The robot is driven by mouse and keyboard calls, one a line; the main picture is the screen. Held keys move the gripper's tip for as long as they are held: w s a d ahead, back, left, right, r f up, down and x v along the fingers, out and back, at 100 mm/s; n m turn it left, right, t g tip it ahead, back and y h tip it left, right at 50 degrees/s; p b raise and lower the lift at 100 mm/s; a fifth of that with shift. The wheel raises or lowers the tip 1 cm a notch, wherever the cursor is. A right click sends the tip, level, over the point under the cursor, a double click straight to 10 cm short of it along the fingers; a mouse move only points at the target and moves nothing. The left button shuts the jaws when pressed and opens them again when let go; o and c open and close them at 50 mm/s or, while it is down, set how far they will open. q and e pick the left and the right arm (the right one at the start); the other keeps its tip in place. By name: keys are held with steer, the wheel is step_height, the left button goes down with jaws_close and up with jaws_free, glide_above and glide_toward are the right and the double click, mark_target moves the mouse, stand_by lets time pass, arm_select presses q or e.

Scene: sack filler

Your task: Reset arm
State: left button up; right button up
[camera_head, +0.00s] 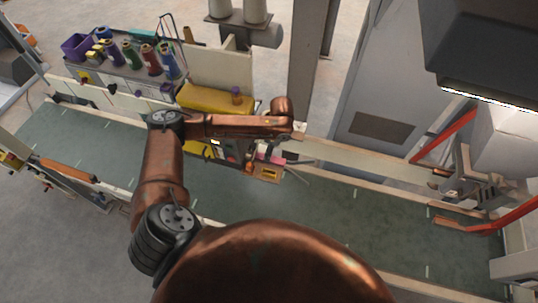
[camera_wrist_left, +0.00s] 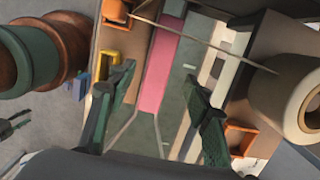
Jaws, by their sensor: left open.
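My left arm reaches across the green conveyor in the head view. Its gripper (camera_head: 290,155) is small there, beside a control box and a pink part over the far edge of the conveyor. In the left wrist view the two dark green fingers of my left gripper (camera_wrist_left: 156,95) stand wide apart with nothing held between them. A pink strip (camera_wrist_left: 162,65) lies beyond the gap between the fingers. My right gripper is in neither view.
A yellow machine cover (camera_head: 215,99) and several thread spools (camera_head: 150,60) stand behind the conveyor (camera_head: 330,225). Red bars (camera_head: 500,218) flank a mechanism at right. The left wrist view shows a green spool (camera_wrist_left: 30,58), a pale roll (camera_wrist_left: 288,95) and a thin rod (camera_wrist_left: 205,43).

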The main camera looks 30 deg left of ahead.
arm_select(q)
step_height(320, 180, up, 7)
steer(key=d, duration=0.1)
steer(key=shift+r, duration=0.2)
